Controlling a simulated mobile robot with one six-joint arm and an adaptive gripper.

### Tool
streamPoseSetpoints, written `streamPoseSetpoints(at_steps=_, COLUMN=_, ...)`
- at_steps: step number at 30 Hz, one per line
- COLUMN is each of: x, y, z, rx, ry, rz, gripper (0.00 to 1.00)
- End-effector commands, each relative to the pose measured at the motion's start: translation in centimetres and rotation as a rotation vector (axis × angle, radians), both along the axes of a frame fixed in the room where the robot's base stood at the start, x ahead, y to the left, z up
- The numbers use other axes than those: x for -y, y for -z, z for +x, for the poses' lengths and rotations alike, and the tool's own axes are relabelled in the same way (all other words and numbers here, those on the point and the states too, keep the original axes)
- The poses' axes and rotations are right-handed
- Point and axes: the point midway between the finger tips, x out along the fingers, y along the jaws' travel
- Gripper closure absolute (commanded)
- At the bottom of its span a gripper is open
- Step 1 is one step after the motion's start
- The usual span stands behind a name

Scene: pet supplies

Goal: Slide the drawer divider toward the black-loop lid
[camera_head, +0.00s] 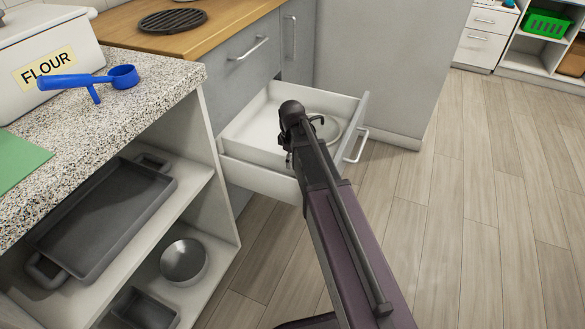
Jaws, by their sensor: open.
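The drawer (240,172) is pulled open below the grey cabinet front, and its inside is white. A round, pale lid (344,131) lies inside near the drawer front, partly hidden by my arm. A small dark curved piece shows over the lid; I cannot tell whether it is the lid's black loop or part of my gripper. I cannot make out the divider clearly; my arm covers the middle of the drawer. My gripper (301,143) is over or in the drawer, open, with its fingertips mostly hidden behind my arm.
A speckled counter (150,98) at left holds a flour box (45,60), a blue scoop (90,80) and a green sheet (18,160). Shelves below hold a dark tray (100,218) and a metal bowl (184,260). The wooden floor (480,220) at right is clear.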

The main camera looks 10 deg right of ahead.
Motion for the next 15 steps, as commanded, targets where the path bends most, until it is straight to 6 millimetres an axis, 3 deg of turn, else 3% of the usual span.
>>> streamPoseSetpoints(at_steps=6, x=0.0, y=1.5, z=0.0, rx=0.0, ry=0.001, rz=0.0, gripper=0.49)
streamPoseSetpoints(at_steps=15, x=0.1, y=1.9, z=0.0, rx=0.0, ry=0.001, rz=0.0, gripper=0.49)
